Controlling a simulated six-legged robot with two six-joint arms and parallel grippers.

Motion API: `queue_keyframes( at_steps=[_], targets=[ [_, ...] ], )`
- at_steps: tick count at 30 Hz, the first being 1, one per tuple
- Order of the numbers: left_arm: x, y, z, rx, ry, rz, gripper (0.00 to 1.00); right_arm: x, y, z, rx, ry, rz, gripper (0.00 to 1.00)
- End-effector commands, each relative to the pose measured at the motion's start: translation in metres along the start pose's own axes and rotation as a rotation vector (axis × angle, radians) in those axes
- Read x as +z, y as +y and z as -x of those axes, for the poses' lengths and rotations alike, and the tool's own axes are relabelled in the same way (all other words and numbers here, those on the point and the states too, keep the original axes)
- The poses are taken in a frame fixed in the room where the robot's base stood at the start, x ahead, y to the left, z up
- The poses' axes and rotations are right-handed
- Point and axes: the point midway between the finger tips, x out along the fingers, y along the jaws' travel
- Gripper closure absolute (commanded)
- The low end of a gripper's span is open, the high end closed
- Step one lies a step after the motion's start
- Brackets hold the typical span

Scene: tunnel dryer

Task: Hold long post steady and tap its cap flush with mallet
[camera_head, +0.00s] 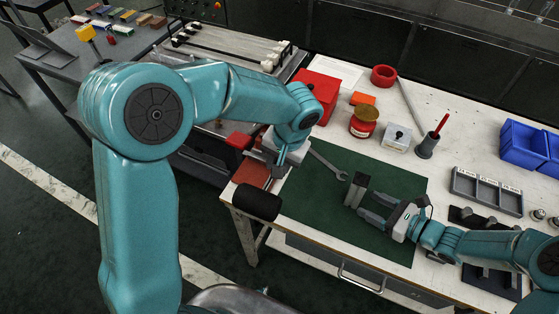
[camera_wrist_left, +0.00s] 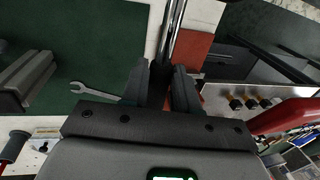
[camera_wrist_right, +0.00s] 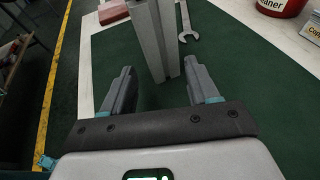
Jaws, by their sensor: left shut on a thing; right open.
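The long post (camera_head: 354,190) is a grey profile standing on the green mat, with a dark top; I cannot tell how its cap sits. In the right wrist view the post (camera_wrist_right: 155,40) rises just ahead of the open fingers, roughly between them. My right gripper (camera_head: 366,203) is open and empty, its fingertips close to the post. My left gripper (camera_head: 277,171) is shut on the mallet, whose black head (camera_head: 257,203) hangs over the table's near left corner. Its shiny shaft (camera_wrist_left: 172,35) shows between the left fingers. The mallet head is out of sight in the left wrist view.
A wrench (camera_head: 328,166) lies on the green mat (camera_head: 330,215) between the grippers. A red pad (camera_head: 251,172) lies under the left gripper.

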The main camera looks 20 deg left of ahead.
Motion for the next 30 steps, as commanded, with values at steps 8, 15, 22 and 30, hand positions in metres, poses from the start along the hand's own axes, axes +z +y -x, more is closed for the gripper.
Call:
queue_keyframes(
  at_steps=[8, 15, 22, 30],
  targets=[
    [-0.002, 0.004, -0.021, 0.0, 0.0, 0.0, 1.0, -0.003, -0.001, -0.04, 0.001, 0.0, 0.0, 0.4],
    [-0.003, 0.005, -0.026, 0.0, -0.001, 0.0, 1.0, 0.0, -0.003, -0.052, 0.001, 0.0, 0.0, 0.4],
    [-0.003, 0.005, -0.025, 0.0, 0.0, 0.0, 1.0, 0.001, -0.003, -0.053, 0.0, 0.0, -0.001, 0.4],
    [-0.003, 0.005, -0.025, 0.0, 0.0, 0.0, 1.0, 0.001, -0.003, -0.053, 0.0, 0.0, -0.001, 0.46]
  ],
)
